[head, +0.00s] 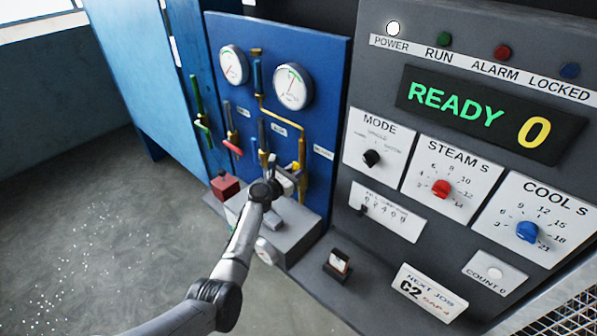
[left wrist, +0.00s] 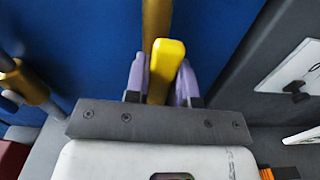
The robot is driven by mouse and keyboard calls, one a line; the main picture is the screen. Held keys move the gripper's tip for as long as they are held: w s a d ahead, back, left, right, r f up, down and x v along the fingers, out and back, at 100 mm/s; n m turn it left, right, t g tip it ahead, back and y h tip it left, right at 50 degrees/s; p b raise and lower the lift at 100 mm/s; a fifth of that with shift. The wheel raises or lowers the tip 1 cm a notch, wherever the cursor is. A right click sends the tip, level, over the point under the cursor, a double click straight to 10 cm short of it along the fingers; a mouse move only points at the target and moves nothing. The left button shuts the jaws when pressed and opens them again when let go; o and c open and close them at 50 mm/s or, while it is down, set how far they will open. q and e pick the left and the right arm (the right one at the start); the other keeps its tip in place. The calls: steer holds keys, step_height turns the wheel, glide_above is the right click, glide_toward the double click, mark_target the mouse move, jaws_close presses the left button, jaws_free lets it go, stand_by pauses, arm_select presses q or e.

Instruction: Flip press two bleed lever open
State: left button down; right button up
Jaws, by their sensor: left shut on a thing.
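The yellow lever (left wrist: 166,68) stands in front of the blue panel (left wrist: 90,50), on a brass-coloured pipe (left wrist: 157,18). My left gripper (left wrist: 162,80) has its two purple fingers on either side of the lever and is shut on it. In the head view the left gripper (head: 295,178) is at the lower right of the blue panel (head: 320,60), and only a bit of yellow lever (head: 296,166) shows above it. The labels by the lever are too small to read. My right gripper is not in view.
Two gauges (head: 293,87) and several coloured pipes with handles are on the panel. The control panel at right reads READY 0 (head: 480,115). Open floor (head: 90,230) lies to the left.

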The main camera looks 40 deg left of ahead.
arm_select(q)
steer(key=shift+a+n, duration=0.3)
steer(key=shift+n, duration=0.2)
steer(key=shift+a, duration=0.1)
steer(key=c, duration=1)
jaws_free()
steer(key=shift+o, duration=0.2)
steer(key=s+p, duration=0.1)
steer(key=s, duration=1.3)
steer(key=shift+p, duration=0.4)
